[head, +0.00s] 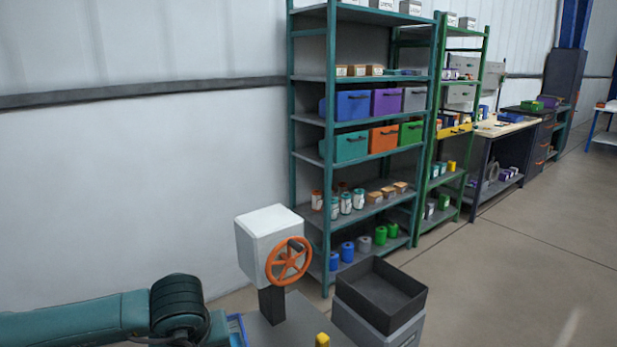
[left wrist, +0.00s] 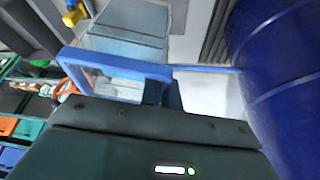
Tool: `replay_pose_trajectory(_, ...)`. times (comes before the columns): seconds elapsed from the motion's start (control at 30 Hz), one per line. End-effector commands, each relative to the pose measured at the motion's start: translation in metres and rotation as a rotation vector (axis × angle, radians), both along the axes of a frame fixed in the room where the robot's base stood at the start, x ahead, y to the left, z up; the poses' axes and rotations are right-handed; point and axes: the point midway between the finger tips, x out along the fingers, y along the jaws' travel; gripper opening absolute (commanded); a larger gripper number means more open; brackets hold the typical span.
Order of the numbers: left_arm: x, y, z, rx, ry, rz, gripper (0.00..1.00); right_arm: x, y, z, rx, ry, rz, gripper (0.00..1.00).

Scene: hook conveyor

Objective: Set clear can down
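In the left wrist view, the clear can (left wrist: 125,40) is a see-through, bluish box-shaped body with a blue frame-like handle (left wrist: 115,62). My left gripper (left wrist: 160,92) is close against the blue handle and appears shut on it; the dark gripper body hides most of the contact. In the head view, my left arm comes in at the bottom left, and only a small blue and clear part of the can (head: 237,330) shows at the bottom edge. What lies under the can is not clear. My right gripper is in neither view.
A white box with an orange handwheel (head: 288,260) stands on a grey surface, with a yellow piece (head: 322,340) in front. A dark open tray (head: 382,290) sits to its right. A stocked teal shelf (head: 327,150) is behind. A blue drum (left wrist: 285,85) fills the wrist view's right side.

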Motion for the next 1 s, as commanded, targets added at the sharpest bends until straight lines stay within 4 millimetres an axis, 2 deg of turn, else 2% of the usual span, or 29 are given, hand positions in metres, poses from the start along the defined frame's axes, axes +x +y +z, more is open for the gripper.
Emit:
replay_pose_trajectory(0.03, -0.013, 0.004, 0.018, -0.001, -0.005, -0.071, 0.00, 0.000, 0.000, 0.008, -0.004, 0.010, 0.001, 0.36)
replay_pose_trajectory(0.23, -0.053, 0.009, 0.042, -0.001, -0.004, -0.295, 0.00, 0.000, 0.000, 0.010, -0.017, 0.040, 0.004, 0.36)
replay_pose_trajectory(0.33, -0.064, 0.009, 0.047, -0.002, -0.004, -0.355, 0.00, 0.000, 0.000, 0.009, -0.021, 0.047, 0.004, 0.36)
replay_pose_trajectory(0.5, -0.070, 0.008, 0.049, -0.003, -0.004, -0.390, 0.00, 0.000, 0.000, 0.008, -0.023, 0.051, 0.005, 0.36)
replay_pose_trajectory(0.77, -0.070, 0.008, 0.045, -0.005, -0.003, -0.390, 0.00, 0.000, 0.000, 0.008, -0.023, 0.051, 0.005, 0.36)
replay_pose_trajectory(0.87, -0.071, 0.006, 0.031, -0.010, 0.000, -0.393, 0.00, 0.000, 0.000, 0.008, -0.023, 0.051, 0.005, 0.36)
replay_pose_trajectory(1.0, -0.075, 0.002, -0.001, -0.023, 0.000, -0.399, 0.00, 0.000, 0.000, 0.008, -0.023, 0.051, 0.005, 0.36)
